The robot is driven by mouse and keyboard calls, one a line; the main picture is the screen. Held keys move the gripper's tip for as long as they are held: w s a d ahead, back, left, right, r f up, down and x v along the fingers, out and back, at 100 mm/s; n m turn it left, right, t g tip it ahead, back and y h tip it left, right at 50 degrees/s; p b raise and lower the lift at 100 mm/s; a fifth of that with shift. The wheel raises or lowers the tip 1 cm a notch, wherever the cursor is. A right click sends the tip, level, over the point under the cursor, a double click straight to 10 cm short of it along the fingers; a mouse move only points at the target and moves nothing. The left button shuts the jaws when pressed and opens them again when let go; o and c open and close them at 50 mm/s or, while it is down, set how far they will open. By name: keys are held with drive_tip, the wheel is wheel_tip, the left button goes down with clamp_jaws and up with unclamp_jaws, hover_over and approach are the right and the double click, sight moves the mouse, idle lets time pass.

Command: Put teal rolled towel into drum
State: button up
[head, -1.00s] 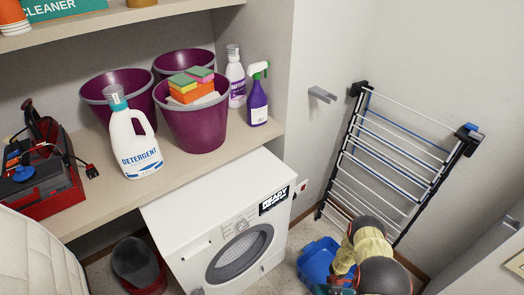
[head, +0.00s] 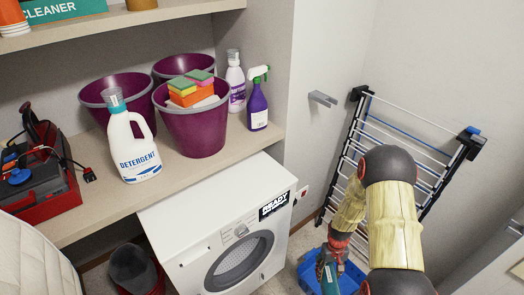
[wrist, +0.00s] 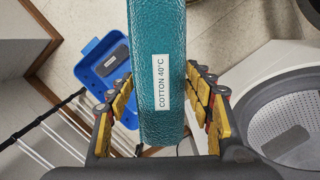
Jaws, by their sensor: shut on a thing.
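The teal rolled towel (wrist: 160,70) carries a white "COTTON 40°C" label. It fills the middle of the wrist view, between the yellow-padded fingers of my gripper (wrist: 162,105), which is shut on it. In the head view the towel (head: 328,278) is partly hidden by my gripper (head: 334,258), above the blue basket. The washing machine (head: 190,235) is white, with a round front opening showing the perforated drum (head: 240,262). In the wrist view the drum (wrist: 285,115) is at the right, apart from the towel, with a dark piece in it.
The blue basket (wrist: 97,50) on the floor holds a grey object. A drying rack (head: 350,135) leans at the right wall. A shelf (head: 205,170) above the washer holds purple buckets, detergent and a spray bottle.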

drive_tip(key=w+a+r+b, duration=0.1)
drive_tip(key=a+r, duration=0.3)
drive_tip(key=r, duration=0.5)
drive_tip(key=w+a+r, duration=0.4)
drive_tip(key=r, duration=0.5)
drive_tip(key=shift+w+b, duration=0.25)
drive_tip(key=shift+b, duration=0.1)
